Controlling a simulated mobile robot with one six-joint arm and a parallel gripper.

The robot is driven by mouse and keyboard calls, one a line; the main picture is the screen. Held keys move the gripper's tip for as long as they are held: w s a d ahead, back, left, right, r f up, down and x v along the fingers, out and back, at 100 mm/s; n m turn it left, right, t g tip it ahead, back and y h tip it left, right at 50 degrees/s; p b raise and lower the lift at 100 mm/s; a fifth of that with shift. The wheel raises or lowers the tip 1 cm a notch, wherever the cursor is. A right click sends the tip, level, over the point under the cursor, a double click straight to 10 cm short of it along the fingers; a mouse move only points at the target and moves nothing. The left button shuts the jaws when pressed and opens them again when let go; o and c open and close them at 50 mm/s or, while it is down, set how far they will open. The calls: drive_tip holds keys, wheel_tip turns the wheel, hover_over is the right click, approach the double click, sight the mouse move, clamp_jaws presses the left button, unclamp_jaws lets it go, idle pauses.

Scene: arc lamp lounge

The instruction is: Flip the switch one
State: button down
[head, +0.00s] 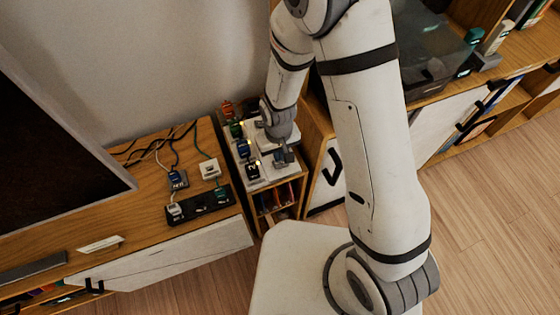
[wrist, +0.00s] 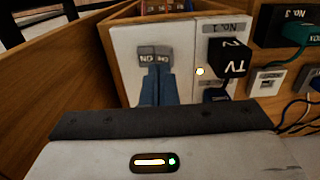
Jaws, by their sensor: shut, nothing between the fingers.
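In the wrist view, a grey rocker switch (wrist: 154,54) with upside-down "ON" lettering sits on a white power strip (wrist: 124,50). In the head view, my gripper (head: 283,157) is over the right side of the white strip (head: 256,185), which lies on a small wooden shelf; the switch is hard to make out there.
A black plug marked "TV" (wrist: 231,58) and a small yellow light (wrist: 200,71) are beside the switch. A black power strip (head: 214,207) with plugs and cables lies on the wooden cabinet to the left. A dark screen (head: 40,165) stands at far left.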

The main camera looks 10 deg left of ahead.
sight(278, 164)
drive_tip(key=shift+f+b, duration=1.35)
drive_tip(key=shift+f, duration=0.2)
idle(0.8)
drive_tip(key=shift+r, duration=0.1)
drive_tip(key=shift+r+p, duration=2.4)
drive_tip(key=shift+r, duration=1.05)
